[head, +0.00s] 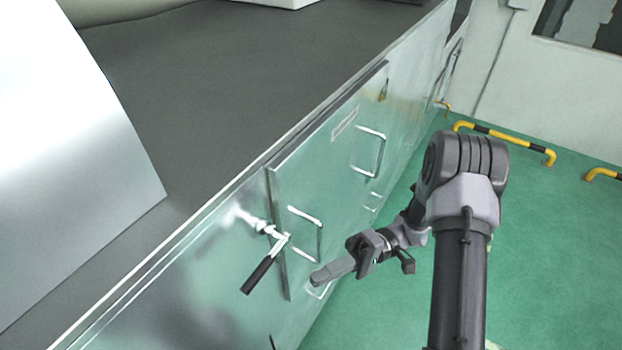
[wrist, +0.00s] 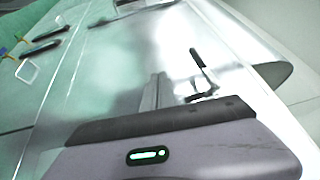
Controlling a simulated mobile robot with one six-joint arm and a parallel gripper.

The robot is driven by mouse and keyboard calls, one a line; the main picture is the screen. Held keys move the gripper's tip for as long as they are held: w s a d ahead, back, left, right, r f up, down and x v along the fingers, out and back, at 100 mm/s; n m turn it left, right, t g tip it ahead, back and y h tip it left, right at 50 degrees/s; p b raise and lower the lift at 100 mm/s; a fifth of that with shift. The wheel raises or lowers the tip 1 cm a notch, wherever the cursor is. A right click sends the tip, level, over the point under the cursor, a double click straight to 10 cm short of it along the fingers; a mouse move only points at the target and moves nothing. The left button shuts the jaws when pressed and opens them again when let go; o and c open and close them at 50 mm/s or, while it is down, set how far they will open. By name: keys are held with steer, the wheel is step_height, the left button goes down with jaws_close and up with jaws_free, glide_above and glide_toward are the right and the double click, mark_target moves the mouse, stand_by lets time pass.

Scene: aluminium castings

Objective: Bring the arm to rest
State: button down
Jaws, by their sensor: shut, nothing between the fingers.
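My arm reaches from the lower right of the head view toward the metal cabinet front (head: 225,285). My gripper (head: 316,280) is shut and empty in front of the panels, near the lower wire handle. I cannot tell from the head view whether it touches anything. In the wrist view the closed fingers (wrist: 155,92) show above my wrist housing. A latch lever with a black grip (head: 260,276) is on the panel to the left of my gripper. A black-gripped lever also shows in the wrist view (wrist: 199,62).
Wire handles (head: 369,152) stick out from the panels. A dark grey top (head: 240,75) lies above the cabinet, with a pale slanted sheet (head: 70,150) at left. The green floor (head: 560,270) on the right is mostly clear. Yellow-black rails (head: 505,138) stand near the back wall.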

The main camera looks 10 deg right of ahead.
steer(key=s+d+m+t+h+b, duration=0.3)
steer(key=s+m+t+h+b, duration=0.5)
steer(key=t+h+b, duration=0.5)
steer(key=m+h+b, duration=0.1)
steer(key=h+b, duration=0.1)
steer(key=b, duration=0.1)
steer(key=shift+d+r+t, duration=0.35)
steer(key=shift+d+t, duration=0.05)
steer(key=c, duration=2.1)
jaws_free()
